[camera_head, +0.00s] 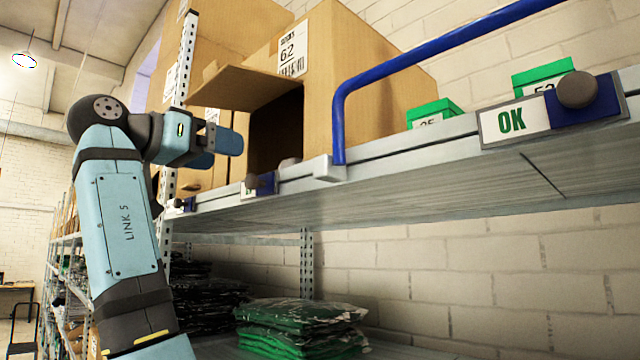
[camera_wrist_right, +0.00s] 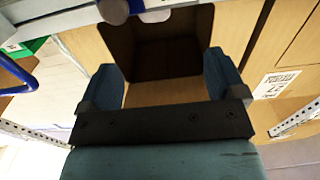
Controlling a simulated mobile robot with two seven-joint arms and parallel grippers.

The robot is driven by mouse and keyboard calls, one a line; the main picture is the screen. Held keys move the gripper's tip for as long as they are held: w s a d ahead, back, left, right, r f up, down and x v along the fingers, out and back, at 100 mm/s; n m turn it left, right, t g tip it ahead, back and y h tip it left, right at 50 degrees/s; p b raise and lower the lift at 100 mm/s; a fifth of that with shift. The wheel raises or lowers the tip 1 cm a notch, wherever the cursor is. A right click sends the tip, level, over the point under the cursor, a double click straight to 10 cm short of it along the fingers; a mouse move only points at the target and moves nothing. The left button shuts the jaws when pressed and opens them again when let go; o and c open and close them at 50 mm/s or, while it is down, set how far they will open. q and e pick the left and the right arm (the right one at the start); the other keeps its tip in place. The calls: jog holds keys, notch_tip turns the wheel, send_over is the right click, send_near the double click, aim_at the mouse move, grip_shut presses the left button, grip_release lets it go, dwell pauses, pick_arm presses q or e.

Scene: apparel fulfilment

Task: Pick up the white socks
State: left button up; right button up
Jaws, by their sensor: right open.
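My right gripper (camera_head: 220,148) is in front of the open cardboard box (camera_head: 316,100) on the upper shelf. In the right wrist view the gripper (camera_wrist_right: 163,76) has its two blue fingers wide apart, with nothing between them. A small pale lump (camera_head: 289,162), perhaps the white socks, lies at the lower edge of the dark box opening. In the right wrist view a white thing (camera_wrist_right: 155,15) shows at the opening's edge, apart from the fingers. It is too small and cut off to be sure. My left gripper is out of view.
The upper shelf's metal edge (camera_head: 420,150) and a blue rail (camera_head: 430,50) run beside the box. The box flap (camera_head: 240,88) sticks out above the gripper. Green boxes (camera_head: 436,112) stand to the right. Bagged green garments (camera_head: 300,325) lie on the lower shelf.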

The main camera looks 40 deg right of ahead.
jog(key=s+d+r, duration=0.1)
jog(key=p, duration=0.2)
send_near(285, 163)
jog(key=d, duration=0.4)
jog(key=shift+d+r+m+g, duration=0.25)
jog(key=shift+d+m+g, duration=0.05)
jog(key=shift+d, duration=0.05)
jog(key=shift+w+d, duration=0.2)
jog(key=shift+d, duration=0.2)
jog(key=d, duration=0.1)
jog(key=d+p, duration=0.1)
jog(key=d, duration=0.1)
jog(key=shift+w+d+f+p, duration=0.2)
jog(key=shift+w+d+p, duration=0.1)
jog(key=shift+d+p, duration=0.1)
jog(key=shift+d+f, duration=0.1)
jog(key=shift+d, duration=0.25)
jog(key=shift+a, duration=0.1)
